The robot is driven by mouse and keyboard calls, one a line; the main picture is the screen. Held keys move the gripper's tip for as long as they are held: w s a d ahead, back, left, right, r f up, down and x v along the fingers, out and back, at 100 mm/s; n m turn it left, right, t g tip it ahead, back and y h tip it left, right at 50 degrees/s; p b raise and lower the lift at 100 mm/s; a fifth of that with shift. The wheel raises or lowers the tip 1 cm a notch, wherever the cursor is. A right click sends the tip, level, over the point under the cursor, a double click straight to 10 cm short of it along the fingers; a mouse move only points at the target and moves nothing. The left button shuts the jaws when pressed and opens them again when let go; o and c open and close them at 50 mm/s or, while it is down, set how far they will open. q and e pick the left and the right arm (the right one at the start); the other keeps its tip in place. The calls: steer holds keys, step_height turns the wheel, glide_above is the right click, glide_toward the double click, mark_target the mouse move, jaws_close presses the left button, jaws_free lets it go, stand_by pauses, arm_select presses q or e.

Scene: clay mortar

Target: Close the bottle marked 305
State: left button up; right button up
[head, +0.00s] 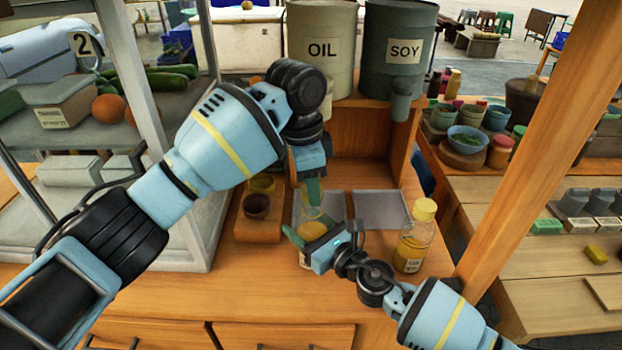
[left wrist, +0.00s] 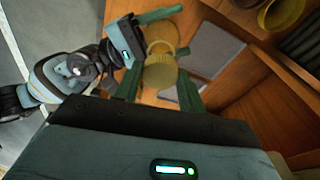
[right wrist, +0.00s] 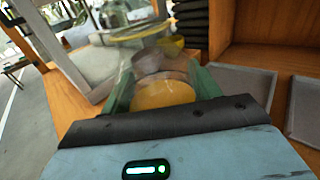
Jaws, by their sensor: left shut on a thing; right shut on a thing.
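My right gripper (head: 308,243) is shut around the bottle's body, whose yellow contents fill the middle of the right wrist view (right wrist: 163,94). My left gripper (head: 312,190) is above the bottle, pointing down. In the left wrist view a round yellow cap (left wrist: 160,72) lies between its fingers, which are shut on it. I cannot tell whether the cap touches the bottle's neck.
A second bottle with a yellow cap (head: 413,238) stands right of my right gripper. A wooden holder (head: 258,230) with a dark cup (head: 257,206) is to the left. A grey mat (head: 380,210) lies bare behind. OIL (head: 322,75) and SOY (head: 398,75) drums stand on the shelf.

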arm_select(q)
steer(key=shift+f, duration=0.1)
steer(key=shift+f, duration=0.75)
steer(key=shift+f, duration=0.6)
stand_by(0.5)
arm_select(e)
jaws_close()
arm_select(q)
steer(key=m, duration=0.5)
steer(key=shift+w+m+g, duration=0.1)
steer(key=shift+m+g, duration=0.2)
steer(key=shift+m, duration=0.1)
steer(key=m, duration=0.5)
steer(key=shift+m+g, duration=0.3)
steer(key=shift+m, duration=0.1)
steer(key=m+y, duration=0.1)
steer(key=m, duration=0.6)
steer(key=shift+d, duration=0.15)
steer(key=m, duration=0.3)
steer(key=shift+y, duration=0.3)
steer(key=m, duration=0.4)
steer(key=shift+m, duration=0.3)
